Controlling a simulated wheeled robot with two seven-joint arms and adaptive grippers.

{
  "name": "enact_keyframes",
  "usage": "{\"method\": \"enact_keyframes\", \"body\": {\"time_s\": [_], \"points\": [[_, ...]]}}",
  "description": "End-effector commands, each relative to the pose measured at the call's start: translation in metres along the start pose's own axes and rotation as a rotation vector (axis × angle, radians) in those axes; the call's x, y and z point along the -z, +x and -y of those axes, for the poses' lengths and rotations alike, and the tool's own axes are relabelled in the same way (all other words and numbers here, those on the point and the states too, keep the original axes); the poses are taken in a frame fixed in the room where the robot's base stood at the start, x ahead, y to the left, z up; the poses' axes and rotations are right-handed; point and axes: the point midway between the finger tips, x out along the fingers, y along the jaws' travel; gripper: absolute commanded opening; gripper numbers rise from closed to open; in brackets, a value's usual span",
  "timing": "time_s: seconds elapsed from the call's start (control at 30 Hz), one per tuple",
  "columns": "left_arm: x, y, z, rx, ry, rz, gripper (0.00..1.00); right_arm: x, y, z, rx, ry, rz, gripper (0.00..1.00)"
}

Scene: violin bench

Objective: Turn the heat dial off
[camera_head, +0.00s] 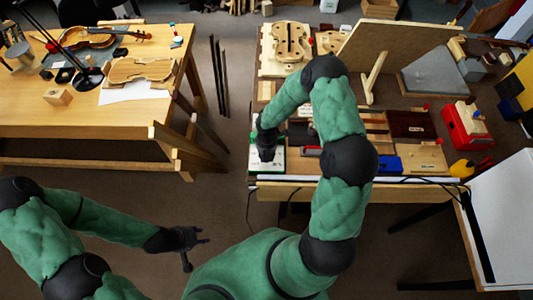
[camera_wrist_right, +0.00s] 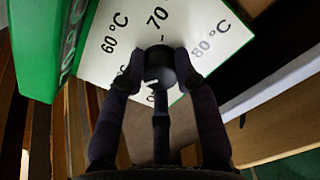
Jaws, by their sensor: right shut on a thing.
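The heat dial is a black round knob (camera_wrist_right: 160,63) on a white panel (camera_wrist_right: 108,55) printed with 60 °C, 70 and 80 °C; more print below is mostly hidden. A small pale mark shows on the knob's lower left; I cannot tell the exact setting. My right gripper (camera_wrist_right: 158,78) is shut on the knob, with fingers on both sides of it. In the head view my right gripper (camera_head: 267,153) covers the knob, above the green and white heater (camera_head: 281,166) at the bench's front left. My left gripper (camera_head: 193,246) is open and empty, low over the floor.
The bench holds a violin body (camera_head: 291,42), a leaning board (camera_head: 393,47), a red box (camera_head: 466,127) and a blue item (camera_head: 388,164) right of the heater. Another table (camera_head: 120,125) with a violin (camera_head: 95,37) stands at left. Floor between the tables is mostly clear.

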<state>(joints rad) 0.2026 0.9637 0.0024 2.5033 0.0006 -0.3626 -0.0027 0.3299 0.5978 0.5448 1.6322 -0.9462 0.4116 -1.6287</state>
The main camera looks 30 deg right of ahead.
Motion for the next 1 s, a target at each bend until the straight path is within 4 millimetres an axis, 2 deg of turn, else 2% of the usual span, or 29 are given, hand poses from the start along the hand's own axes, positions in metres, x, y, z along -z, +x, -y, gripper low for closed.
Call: {"method": "enact_keyframes", "body": {"time_s": [0.3,0.77,0.8,0.83,0.87,1.0], "points": [[-0.0003,-0.0062,-0.0022,0.0,0.0,0.0,0.4,-0.0008,-0.0003,0.0002,0.0,-0.087,0.001,0.0],[-0.0003,-0.0064,-0.0023,0.0,0.0,0.0,0.4,-0.0012,-0.0001,0.0,0.0,-0.097,0.002,0.0],[-0.0003,-0.0064,-0.0023,0.0,0.0,0.0,0.4,-0.0012,-0.0001,0.0,0.0,-0.097,0.002,0.42],[-0.0002,-0.0064,-0.0023,0.0,0.0,0.0,0.4,-0.0012,-0.0001,0.0,0.0,-0.097,0.002,0.5],[-0.0003,-0.0064,-0.0023,0.0,0.0,0.0,0.4,-0.0011,-0.0001,0.0,0.0,-0.097,0.002,0.54],[-0.0003,-0.0064,-0.0023,0.0,0.0,0.0,0.4,-0.0009,-0.0001,-0.0001,0.0,-0.097,0.001,0.54]]}}
